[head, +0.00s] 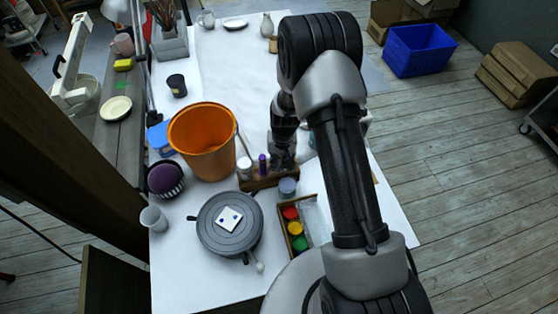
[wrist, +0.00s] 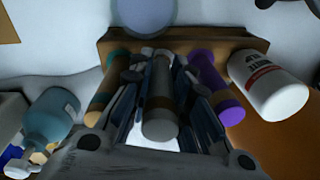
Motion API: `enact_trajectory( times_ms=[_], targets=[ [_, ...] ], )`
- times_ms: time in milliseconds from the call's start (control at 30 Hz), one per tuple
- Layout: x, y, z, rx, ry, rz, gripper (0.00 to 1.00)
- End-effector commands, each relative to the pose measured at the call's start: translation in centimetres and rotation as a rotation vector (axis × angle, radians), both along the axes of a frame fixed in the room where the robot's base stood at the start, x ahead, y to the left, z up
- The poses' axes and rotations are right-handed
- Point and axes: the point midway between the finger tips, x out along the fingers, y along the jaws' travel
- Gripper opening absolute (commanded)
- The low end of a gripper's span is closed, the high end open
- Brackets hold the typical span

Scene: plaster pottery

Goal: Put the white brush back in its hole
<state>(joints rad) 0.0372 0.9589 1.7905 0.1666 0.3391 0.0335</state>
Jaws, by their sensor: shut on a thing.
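The white brush (wrist: 159,100), pale grey in this light with a brown band, stands between the fingers of my gripper (wrist: 160,118) in the wrist view. My gripper is shut on it. The wooden holder (wrist: 230,40) lies just beyond; the brush's far end meets it in the picture, but I cannot tell whether it is inside a hole. A purple brush (wrist: 218,88) stands right of the fingers and a teal-and-tan one (wrist: 108,85) left. In the head view my gripper (head: 283,155) is over the wooden holder (head: 262,183), largely hiding the white brush.
A white bottle (wrist: 268,85) is right of the holder, a teal bottle (wrist: 48,118) left. In the head view, an orange bucket (head: 205,145) stands close left of the holder. A light cup (head: 287,187), a paint crate (head: 297,228) and a turntable (head: 230,224) are in front.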

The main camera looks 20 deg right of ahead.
Motion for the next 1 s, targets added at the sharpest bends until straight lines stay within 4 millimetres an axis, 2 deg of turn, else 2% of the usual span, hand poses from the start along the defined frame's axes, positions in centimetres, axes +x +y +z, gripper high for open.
enact_trajectory(
  times_ms=[100,833,867,1000],
  targets=[
    [0.0,0.0,-0.6,0.0,0.0,0.0,0.02],
    [-0.1,0.0,-1.5,0.0,0.002,0.0,0.02],
    [-0.1,0.0,-1.5,0.0,0.002,0.0,0.2],
    [-0.1,0.0,-1.6,0.0,0.002,0.0,0.29]
  ],
)
